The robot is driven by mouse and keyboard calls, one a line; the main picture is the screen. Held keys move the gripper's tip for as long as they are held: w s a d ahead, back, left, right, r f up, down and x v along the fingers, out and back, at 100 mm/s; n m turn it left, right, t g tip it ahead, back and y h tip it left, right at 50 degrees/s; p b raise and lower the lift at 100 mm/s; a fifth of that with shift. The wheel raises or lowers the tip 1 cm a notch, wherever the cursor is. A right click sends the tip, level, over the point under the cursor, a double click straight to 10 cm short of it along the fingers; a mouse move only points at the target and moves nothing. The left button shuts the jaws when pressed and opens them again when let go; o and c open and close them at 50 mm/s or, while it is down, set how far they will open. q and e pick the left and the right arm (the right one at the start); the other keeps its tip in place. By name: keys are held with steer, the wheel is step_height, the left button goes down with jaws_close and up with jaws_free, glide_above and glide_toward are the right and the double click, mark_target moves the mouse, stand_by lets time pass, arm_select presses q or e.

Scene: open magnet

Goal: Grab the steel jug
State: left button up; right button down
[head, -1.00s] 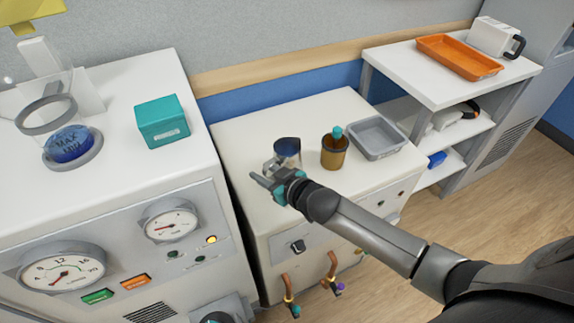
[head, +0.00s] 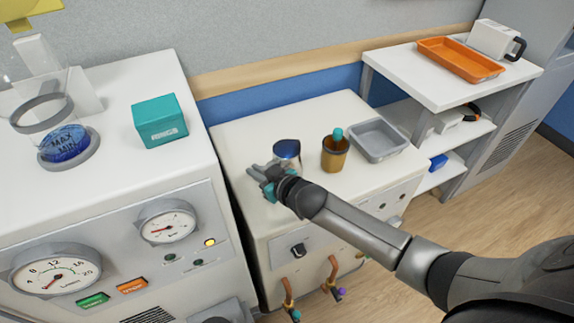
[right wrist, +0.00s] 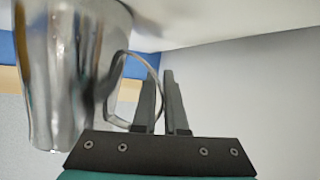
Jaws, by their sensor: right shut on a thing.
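The steel jug (head: 287,149) stands on the low white cabinet, a shiny cylinder with a dark blue reflection at its top. My right gripper (head: 262,172) is at the jug's near left side in the head view and covers its lower part. In the right wrist view the jug (right wrist: 62,70) fills the left side, and its thin loop handle (right wrist: 122,60) reaches to the fingers. My right gripper (right wrist: 165,100) is shut on this handle, its fingers close together. My left gripper is not in view.
A teal box (head: 160,120) sits on the taller gauge cabinet at left. An orange tray (head: 458,58) lies on the shelf unit. The cabinet's front left top is clear.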

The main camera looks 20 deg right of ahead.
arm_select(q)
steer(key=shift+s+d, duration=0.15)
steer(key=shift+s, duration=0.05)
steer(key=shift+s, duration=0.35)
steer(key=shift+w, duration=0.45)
arm_select(e)
steer(key=shift+r, duration=0.15)
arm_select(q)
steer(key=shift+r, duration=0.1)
arm_select(e)
steer(key=shift+r, duration=0.15)
steer(key=shift+r+p, duration=0.45)
steer(key=shift+r, duration=0.35)
arm_select(q)
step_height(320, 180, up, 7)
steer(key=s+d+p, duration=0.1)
steer(key=p, duration=0.5)
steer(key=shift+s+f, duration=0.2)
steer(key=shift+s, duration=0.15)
arm_select(e)
step_height(320, 180, up, 18)
